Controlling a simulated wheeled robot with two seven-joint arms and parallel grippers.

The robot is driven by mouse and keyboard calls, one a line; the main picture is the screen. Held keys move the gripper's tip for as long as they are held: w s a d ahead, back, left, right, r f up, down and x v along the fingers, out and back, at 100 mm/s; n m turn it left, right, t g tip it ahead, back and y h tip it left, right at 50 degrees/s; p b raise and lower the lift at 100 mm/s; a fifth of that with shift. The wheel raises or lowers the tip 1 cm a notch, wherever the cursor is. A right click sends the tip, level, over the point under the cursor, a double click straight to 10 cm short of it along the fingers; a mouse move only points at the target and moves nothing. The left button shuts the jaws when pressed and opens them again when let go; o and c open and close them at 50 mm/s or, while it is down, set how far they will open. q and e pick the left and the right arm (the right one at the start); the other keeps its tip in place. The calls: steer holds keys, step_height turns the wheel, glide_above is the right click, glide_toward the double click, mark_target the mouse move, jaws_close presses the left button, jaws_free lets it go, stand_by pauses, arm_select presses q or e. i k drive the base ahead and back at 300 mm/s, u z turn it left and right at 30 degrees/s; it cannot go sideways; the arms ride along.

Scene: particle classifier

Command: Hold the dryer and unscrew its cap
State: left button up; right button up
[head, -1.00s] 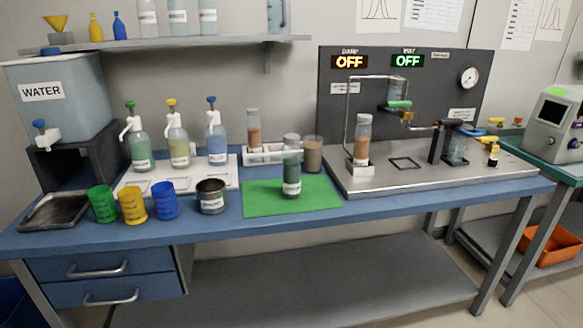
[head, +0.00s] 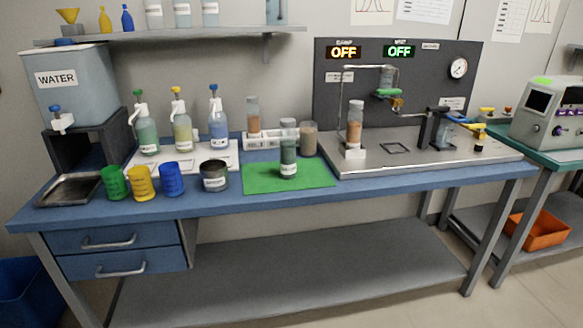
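A clear cylinder with dark green filling, a pale label and a greyish cap (head: 288,148) stands upright on the green mat (head: 318,178). Similar capped cylinders with orange-brown filling stand in the white rack (head: 253,116) and on a small white holder at the test panel (head: 355,124). The labels are too small to read, so I cannot tell for certain which one is the dryer. All look capped. Neither of my grippers is in view.
A brown-filled jar (head: 309,139) stands close behind the green-filled cylinder. A dark metal cup (head: 214,175), coloured beakers (head: 142,182) and spray bottles (head: 184,125) are to its left. A metal tray platform (head: 430,143) lies right. The mat's right part is clear.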

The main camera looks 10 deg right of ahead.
mark_target(287, 136)
steer(key=u, duration=0.4)
steer(key=i, duration=0.95)
steer(key=z, duration=0.9)
